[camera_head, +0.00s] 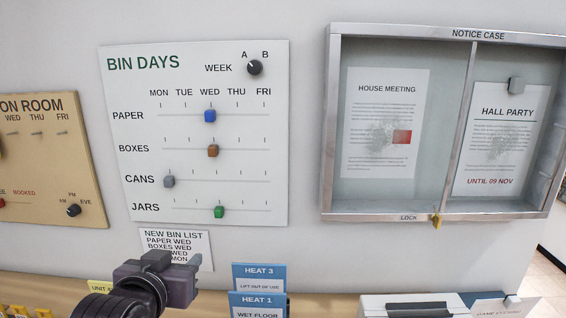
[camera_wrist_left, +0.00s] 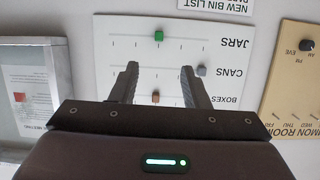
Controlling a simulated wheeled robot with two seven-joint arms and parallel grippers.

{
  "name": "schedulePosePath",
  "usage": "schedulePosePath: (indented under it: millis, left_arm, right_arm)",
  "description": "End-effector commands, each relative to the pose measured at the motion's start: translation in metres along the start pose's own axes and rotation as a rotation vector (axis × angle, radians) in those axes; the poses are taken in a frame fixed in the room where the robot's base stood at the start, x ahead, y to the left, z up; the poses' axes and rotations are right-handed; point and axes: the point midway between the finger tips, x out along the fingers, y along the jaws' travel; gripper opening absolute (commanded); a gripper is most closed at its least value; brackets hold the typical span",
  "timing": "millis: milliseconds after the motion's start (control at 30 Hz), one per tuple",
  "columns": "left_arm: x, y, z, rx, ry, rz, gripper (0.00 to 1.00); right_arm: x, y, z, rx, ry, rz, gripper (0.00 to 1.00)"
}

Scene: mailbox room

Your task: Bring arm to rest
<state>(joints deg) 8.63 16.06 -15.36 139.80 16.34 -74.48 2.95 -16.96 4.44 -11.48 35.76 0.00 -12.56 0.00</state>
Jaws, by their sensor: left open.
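My left gripper (camera_head: 172,272) is at the bottom left of the head view, in front of the wall and over part of the new bin list (camera_head: 178,242). It is open and empty in the left wrist view (camera_wrist_left: 160,82), with the bin days board (camera_wrist_left: 118,50) beyond its fingers. On the bin days board (camera_head: 195,212) in the head view, the blue paper slider (camera_head: 210,116), brown boxes slider (camera_head: 213,151) and green jars slider (camera_head: 219,212) stand at WED. The grey cans slider (camera_head: 168,181) stands at MON. The black week knob (camera_head: 254,67) is at the top. My right gripper is out of view.
A glass notice case (camera_head: 328,130) with a yellow key (camera_head: 436,217) in its lock hangs at the right. A common room board (camera_head: 85,155) hangs at the left. Blue heat cards (camera_head: 259,277) and a white box (camera_head: 375,304) stand on the ledge below.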

Motion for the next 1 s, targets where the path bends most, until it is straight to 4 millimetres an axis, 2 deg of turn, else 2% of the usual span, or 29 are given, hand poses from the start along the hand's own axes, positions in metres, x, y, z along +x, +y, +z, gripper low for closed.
schedulePosePath:
  millis: [33, 167, 200, 300, 400, 600, 800, 833, 1000]
  left_arm:
    - [0.002, 0.000, 0.022, 0.001, -0.056, 0.003, 0.42]
    - [0.001, 0.002, 0.082, 0.015, -0.218, 0.013, 0.42]
    - [-0.001, 0.002, 0.104, 0.020, -0.278, 0.017, 0.42]
    - [-0.013, 0.003, 0.162, 0.036, -0.437, 0.029, 0.42]
    - [-0.029, 0.003, 0.208, 0.050, -0.571, 0.039, 0.42]
    - [-0.064, 0.003, 0.276, 0.071, -0.780, 0.059, 0.42]
    - [-0.102, 0.003, 0.328, 0.090, -0.957, 0.079, 0.42]
    - [-0.091, 0.004, 0.335, 0.091, -0.951, 0.078, 0.42]
    - [-0.064, 0.006, 0.379, 0.092, -0.964, 0.081, 0.42]
  right_arm:
    - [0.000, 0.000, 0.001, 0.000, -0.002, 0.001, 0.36]
    - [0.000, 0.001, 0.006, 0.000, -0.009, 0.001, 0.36]
    - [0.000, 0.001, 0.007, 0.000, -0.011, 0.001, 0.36]
    - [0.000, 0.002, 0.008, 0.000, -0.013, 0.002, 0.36]
    - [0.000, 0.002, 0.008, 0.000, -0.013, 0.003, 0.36]
    - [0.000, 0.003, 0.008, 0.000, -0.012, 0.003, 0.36]
    - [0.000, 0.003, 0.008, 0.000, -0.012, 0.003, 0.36]
    - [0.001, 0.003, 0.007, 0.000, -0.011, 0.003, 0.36]
    - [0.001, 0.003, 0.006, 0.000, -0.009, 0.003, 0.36]
